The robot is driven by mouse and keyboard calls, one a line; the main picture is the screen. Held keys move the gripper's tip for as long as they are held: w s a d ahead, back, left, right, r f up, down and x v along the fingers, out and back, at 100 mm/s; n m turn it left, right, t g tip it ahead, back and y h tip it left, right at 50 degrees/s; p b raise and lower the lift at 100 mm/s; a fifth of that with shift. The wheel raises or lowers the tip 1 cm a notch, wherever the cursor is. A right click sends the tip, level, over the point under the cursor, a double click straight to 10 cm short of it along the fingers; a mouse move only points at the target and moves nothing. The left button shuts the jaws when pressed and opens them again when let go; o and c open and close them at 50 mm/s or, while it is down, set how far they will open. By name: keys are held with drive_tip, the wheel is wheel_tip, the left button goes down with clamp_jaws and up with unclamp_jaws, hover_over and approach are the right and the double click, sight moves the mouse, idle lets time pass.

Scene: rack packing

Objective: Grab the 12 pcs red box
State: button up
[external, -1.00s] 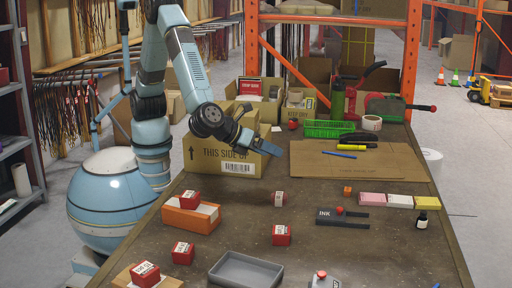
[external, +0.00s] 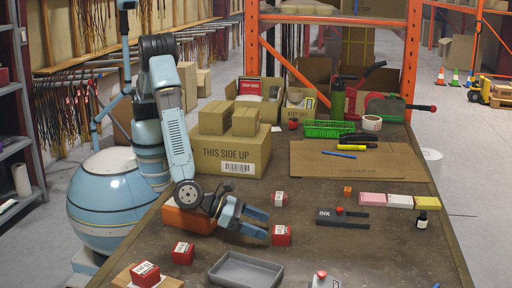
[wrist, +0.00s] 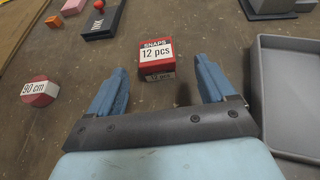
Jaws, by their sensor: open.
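The red box with a white "SNAPS 12 pcs" label (wrist: 157,57) is in the upper middle of the wrist view, ahead of and between my fingers. In the external view, the red box (external: 281,236) just past my fingertips matches it by its position. My gripper (external: 267,225) is low over the table, pointing right, with its blue fingers apart. In the wrist view my gripper (wrist: 161,67) is open and empty. I cannot tell whether the fingertips reach the near edge of the box.
A grey tray (wrist: 261,105) is close on the right. The INK box (external: 343,217) is farther off. Other red boxes (external: 182,253) and an orange box (external: 188,221) are near my arm.

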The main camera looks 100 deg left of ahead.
sight(285, 234)
drive_tip(key=x, duration=0.3)
drive_tip(key=shift+a+x, duration=0.15)
drive_tip(key=shift+x, duration=1.2)
drive_tip(key=shift+a+x, duration=0.15)
drive_tip(key=shift+x, duration=1.25)
drive_tip(key=shift+s, duration=0.1)
drive_tip(key=c, duration=1.1)
